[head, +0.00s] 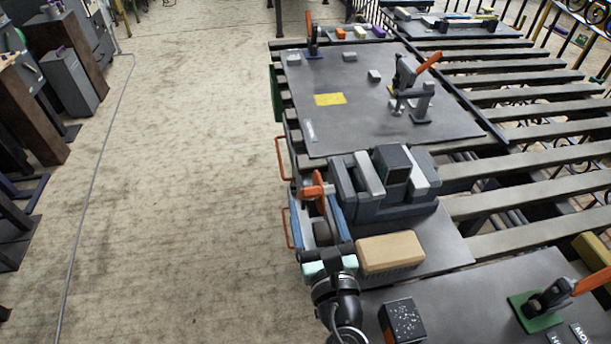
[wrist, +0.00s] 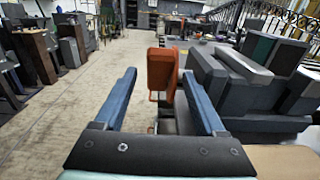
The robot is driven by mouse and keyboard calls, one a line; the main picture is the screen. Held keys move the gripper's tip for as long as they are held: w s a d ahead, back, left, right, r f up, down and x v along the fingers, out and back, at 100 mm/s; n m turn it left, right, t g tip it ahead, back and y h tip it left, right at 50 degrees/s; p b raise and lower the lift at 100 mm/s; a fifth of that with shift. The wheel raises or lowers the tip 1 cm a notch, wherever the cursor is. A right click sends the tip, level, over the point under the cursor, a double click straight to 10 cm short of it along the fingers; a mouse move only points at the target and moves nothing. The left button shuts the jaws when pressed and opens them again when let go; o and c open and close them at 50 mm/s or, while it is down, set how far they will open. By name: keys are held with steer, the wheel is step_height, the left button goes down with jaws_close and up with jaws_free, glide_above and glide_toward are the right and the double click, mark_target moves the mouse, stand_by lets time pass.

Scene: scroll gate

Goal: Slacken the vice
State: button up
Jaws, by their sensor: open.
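The grey vice (head: 370,205) stands on a dark plate on the slatted bench, right of my gripper. A dark block (head: 397,168) sits between its light grey jaws. The vice's orange handle (head: 313,191) sticks out on its left side. My gripper (head: 315,197) has its two blue fingers apart, one on each side of the handle. In the wrist view the orange handle (wrist: 162,68) stands upright between the open fingertips (wrist: 159,73), with gaps on both sides. The vice body (wrist: 240,85) fills the right of that view. I cannot tell whether the handle lies fully within finger reach.
A tan block (head: 390,252) lies close to the right of my wrist. A speckled black block (head: 402,320) and a toggle clamp on a green base (head: 522,312) are nearer. A dark plate (head: 360,75) with clamps lies beyond the vice.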

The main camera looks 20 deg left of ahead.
steer(key=x, duration=0.8)
steer(key=shift+s, duration=0.1)
jaws_close()
